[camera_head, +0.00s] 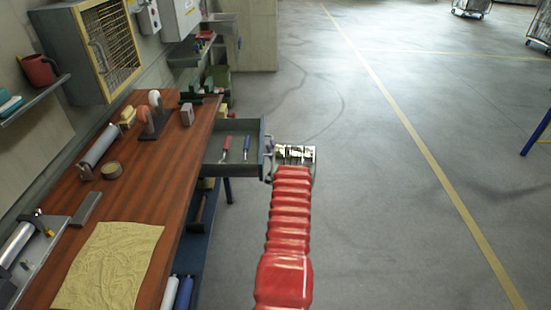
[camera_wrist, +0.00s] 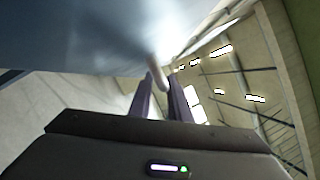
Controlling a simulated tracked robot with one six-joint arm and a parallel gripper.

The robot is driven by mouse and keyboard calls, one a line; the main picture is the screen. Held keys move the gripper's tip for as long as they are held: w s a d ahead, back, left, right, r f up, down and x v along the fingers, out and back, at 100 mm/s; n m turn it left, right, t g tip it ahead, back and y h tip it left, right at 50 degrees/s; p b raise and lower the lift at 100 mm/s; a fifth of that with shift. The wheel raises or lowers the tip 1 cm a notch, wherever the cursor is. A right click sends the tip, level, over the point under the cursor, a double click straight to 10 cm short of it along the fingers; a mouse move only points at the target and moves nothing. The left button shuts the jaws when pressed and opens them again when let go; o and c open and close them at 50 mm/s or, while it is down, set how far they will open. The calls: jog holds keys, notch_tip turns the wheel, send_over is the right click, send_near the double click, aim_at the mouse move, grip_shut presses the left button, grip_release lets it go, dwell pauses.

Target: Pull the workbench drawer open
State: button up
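The workbench drawer (camera_head: 226,151) stands pulled out from the right side of the wooden workbench (camera_head: 180,190), with its inside showing. A red-handled tool (camera_head: 226,146) and a blue-handled tool (camera_head: 247,146) lie in it. The drawer's handle (camera_head: 268,148) is on its dark front panel, facing right. My gripper (camera_head: 273,162) is at the handle. In the wrist view the handle bar (camera_wrist: 158,76) runs between the two fingertips of my gripper (camera_wrist: 162,80), which look closed on it. The exact contact is partly blurred.
The floor right of the drawer is clear, with a yellow line (camera_head: 400,135). A lower shelf (camera_head: 200,225) is under the drawer. A blue-legged stand (camera_head: 537,130) is far right.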

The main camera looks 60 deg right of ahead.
jog(key=v, duration=1.3)
jog(key=shift+s+a, duration=0.25)
jog(key=shift+f, duration=0.2)
